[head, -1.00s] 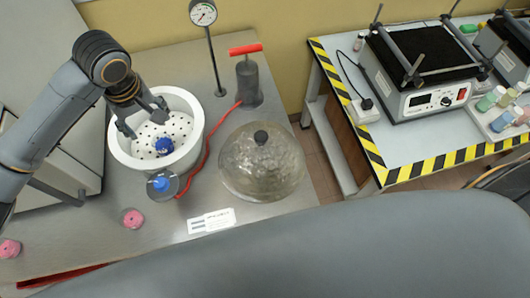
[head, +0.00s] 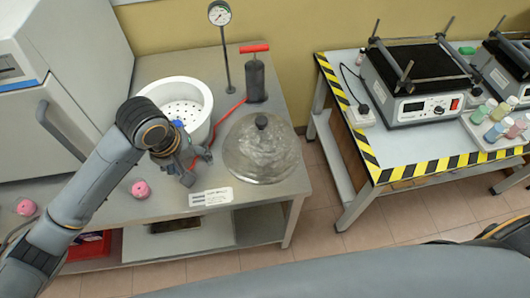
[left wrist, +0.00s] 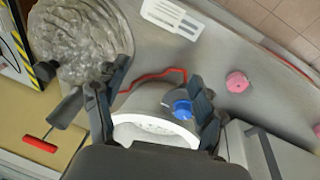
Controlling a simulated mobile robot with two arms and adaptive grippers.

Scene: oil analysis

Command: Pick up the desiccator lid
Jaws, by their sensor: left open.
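The desiccator lid (head: 258,160) is a clear, mottled dome with a black knob (head: 261,122). It stands on the grey bench, knob up, right of the white desiccator bowl (head: 205,94). In the left wrist view the lid (left wrist: 82,35) is at upper left and the bowl (left wrist: 152,136) at lower middle. My left gripper (head: 193,167) is open and empty, in front of the bowl and left of the lid, apart from the lid. In the left wrist view its fingers (left wrist: 155,83) are spread, with one overlapping the lid's edge. My right gripper is out of view.
A pump (head: 256,80) with a red handle and hose stands behind the lid, beside a gauge on a post (head: 224,50). A white label (head: 211,198) lies in front. A blue-capped item (left wrist: 183,108) is by the bowl. A pink item (head: 141,189) lies left.

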